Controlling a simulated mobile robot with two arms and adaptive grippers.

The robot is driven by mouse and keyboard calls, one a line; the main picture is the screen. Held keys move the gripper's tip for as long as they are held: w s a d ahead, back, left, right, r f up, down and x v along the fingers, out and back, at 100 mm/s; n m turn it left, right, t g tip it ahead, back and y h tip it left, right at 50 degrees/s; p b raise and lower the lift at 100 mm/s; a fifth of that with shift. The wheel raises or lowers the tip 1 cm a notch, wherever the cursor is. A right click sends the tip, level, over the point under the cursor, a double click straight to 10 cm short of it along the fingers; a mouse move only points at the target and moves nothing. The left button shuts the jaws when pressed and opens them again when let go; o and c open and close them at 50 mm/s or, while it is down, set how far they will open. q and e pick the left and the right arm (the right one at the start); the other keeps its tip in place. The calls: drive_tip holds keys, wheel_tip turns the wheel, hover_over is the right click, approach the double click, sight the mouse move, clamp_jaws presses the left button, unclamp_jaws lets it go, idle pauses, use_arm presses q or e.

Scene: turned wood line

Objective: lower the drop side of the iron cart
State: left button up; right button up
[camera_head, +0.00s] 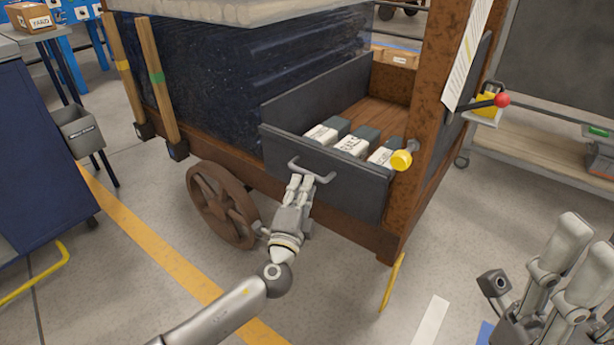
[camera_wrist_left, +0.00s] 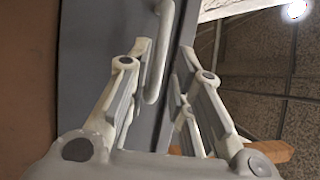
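The iron cart (camera_head: 405,205) has rusty brown posts and a spoked wheel. Its dark grey drop side (camera_head: 345,182) stands upright across the front, with a light grey bar handle (camera_head: 311,172) on its outer face. A yellow knob (camera_head: 401,160) sits at its right end by the post. My left gripper (camera_head: 299,183) is at the handle. In the left wrist view the handle (camera_wrist_left: 158,55) lies between the two fingers (camera_wrist_left: 160,85), which are apart with gaps beside the bar. My right gripper (camera_head: 580,245) is open and empty at the lower right.
Several white-labelled dark blocks (camera_head: 352,143) lie inside the cart behind the drop side. A lever with a red knob (camera_head: 502,100) sticks out at the right post. A blue cabinet (camera_head: 40,150) stands at the left. The floor before the cart is mostly clear.

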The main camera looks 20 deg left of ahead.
sight(307, 172)
use_arm(q)
drive_tip(key=shift+w+a+r+b, duration=0.1)
drive_tip(key=shift+w+r+b, duration=0.15)
drive_tip(key=shift+w, duration=1)
drive_tip(key=shift+w+a+r+b, duration=0.1)
drive_tip(key=shift+w+r, duration=0.1)
drive_tip(key=shift+w, duration=1.05)
clamp_jaws()
